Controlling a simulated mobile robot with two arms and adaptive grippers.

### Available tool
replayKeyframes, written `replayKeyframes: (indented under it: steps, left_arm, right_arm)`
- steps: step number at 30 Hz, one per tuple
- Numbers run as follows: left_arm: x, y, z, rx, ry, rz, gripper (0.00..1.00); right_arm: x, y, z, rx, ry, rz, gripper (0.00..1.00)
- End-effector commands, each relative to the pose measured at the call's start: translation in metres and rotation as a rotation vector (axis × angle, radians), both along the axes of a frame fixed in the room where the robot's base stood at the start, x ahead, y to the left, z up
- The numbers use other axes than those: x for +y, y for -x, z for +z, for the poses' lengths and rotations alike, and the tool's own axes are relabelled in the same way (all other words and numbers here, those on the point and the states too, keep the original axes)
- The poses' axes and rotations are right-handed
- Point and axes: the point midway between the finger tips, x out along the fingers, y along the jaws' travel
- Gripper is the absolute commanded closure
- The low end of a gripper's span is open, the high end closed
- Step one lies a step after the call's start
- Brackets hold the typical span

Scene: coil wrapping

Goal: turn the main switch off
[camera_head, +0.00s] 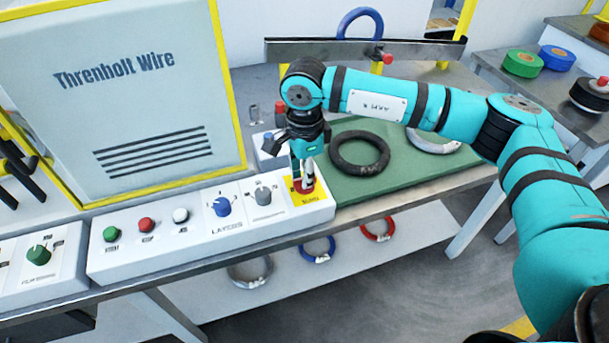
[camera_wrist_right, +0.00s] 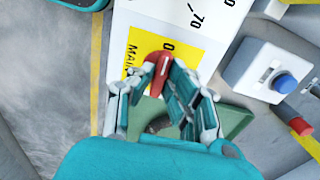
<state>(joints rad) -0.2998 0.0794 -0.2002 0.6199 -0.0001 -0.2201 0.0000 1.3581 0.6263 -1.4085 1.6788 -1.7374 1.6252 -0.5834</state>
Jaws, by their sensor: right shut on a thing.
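The main switch (camera_head: 306,188) is a red rotary handle on a yellow plate (camera_head: 319,198) at the right end of the white control box. My right gripper (camera_head: 302,177) reaches down onto it from above. In the right wrist view, its fingers (camera_wrist_right: 158,80) are closed around the red handle (camera_wrist_right: 160,68) from both sides. The yellow plate there shows "MAIN" and a "0", partly covered by the fingers. The exact angle of the handle against the marks is hard to tell. My left gripper is not in view.
The white control box (camera_head: 180,252) carries a grey knob (camera_head: 263,196), a blue knob (camera_head: 222,206) and white, red and green buttons. A black coil (camera_head: 359,154) lies on the green mat (camera_head: 402,186) to the right. A small box with a blue button (camera_wrist_right: 284,83) stands close by.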

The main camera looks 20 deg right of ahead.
Motion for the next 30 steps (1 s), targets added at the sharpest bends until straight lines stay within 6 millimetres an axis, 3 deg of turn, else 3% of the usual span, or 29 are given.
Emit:
replayKeyframes:
  steps: [10, 11, 16, 25, 30]
  left_arm:
    - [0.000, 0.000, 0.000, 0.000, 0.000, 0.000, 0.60]
    - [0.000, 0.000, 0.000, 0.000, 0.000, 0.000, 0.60]
    - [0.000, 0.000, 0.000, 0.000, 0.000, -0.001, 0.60]
    - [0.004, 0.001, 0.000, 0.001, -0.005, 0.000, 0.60]
    - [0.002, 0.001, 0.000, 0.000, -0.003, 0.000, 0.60]
  right_arm:
    - [0.000, -0.001, 0.002, -0.005, -0.001, 0.004, 1.00]
    - [0.000, -0.001, 0.002, -0.005, -0.001, 0.004, 0.85]
    - [0.000, -0.001, 0.002, -0.004, -0.001, 0.003, 0.64]
    - [0.000, -0.001, 0.003, -0.002, 0.000, 0.003, 0.64]
    - [0.001, -0.001, 0.025, -0.006, -0.002, 0.003, 0.64]
